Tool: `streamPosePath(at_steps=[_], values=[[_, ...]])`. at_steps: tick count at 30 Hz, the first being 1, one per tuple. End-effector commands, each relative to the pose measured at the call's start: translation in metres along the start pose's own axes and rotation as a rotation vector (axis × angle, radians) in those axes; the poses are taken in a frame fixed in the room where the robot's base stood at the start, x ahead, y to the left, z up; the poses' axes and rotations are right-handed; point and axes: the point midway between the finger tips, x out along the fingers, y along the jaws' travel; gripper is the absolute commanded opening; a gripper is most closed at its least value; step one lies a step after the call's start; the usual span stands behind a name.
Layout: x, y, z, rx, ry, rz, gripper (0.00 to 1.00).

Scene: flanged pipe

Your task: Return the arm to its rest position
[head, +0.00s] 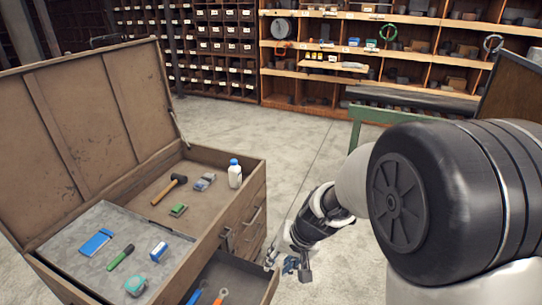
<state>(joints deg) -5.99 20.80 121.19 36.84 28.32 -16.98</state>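My arm comes in from the right side of the head view and reaches down to the left. My gripper (287,264) hangs just beyond the right edge of an open lower drawer (262,283), over the floor as seen from here. Its fingers are small and dark. A bluish patch shows between or behind them, and I cannot tell whether it is a held thing or part of the gripper. I cannot tell whether the fingers are open or shut.
A wooden tool chest (262,172) with a raised lid (85,120) stands left. Tools lie in it, including a mallet (170,189) and white bottle (234,174). A green-legged bench (385,116) stands behind my arm. Shelves line the back; the middle floor (265,130) is clear.

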Motion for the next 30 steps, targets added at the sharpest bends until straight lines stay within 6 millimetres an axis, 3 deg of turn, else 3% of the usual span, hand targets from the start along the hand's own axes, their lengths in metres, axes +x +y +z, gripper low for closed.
streamPosePath(at_steps=[1,6,15,21,30], values=[[-0.029,-0.003,0.005,-0.025,0.020,-0.002,0.30],[-0.105,0.001,0.037,-0.102,0.058,0.027,0.30],[-0.201,0.037,0.117,-0.191,0.140,0.156,0.30],[-0.231,0.066,0.161,-0.206,0.190,0.254,0.30],[-0.240,0.080,0.177,-0.204,0.210,0.300,0.30]])
